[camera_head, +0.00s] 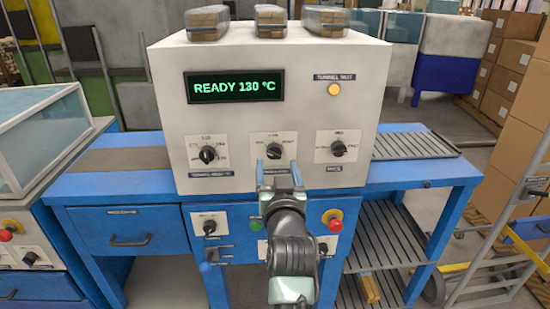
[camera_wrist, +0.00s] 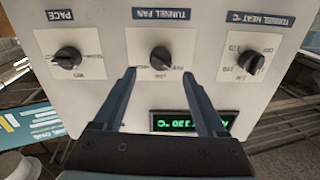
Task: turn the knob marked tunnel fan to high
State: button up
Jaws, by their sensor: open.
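The tunnel fan knob (camera_head: 274,151) is the middle of three black knobs on the white front of the machine. In the wrist view, which is upside down, the knob (camera_wrist: 160,58) sits on a white dial plate under the label TUNNEL FAN (camera_wrist: 163,14). My gripper (camera_head: 273,168) is open in front of that dial. In the wrist view my gripper's (camera_wrist: 159,73) fingertips stand to either side of the knob, and a gap shows on both sides. The small dial marks and the knob's exact pointer direction are too blurred to read.
The tunnel heat knob (camera_head: 207,154) and the pace knob (camera_head: 338,148) flank the fan dial. The display (camera_head: 235,87) reads READY 130 °C, and an amber lamp (camera_head: 334,89) is at upper right. Below are a red stop button (camera_head: 335,224) and a lower-left knob (camera_head: 210,227).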

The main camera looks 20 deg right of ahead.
aim_at(275, 155)
jog(key=shift+x, duration=2.4)
grip_shut()
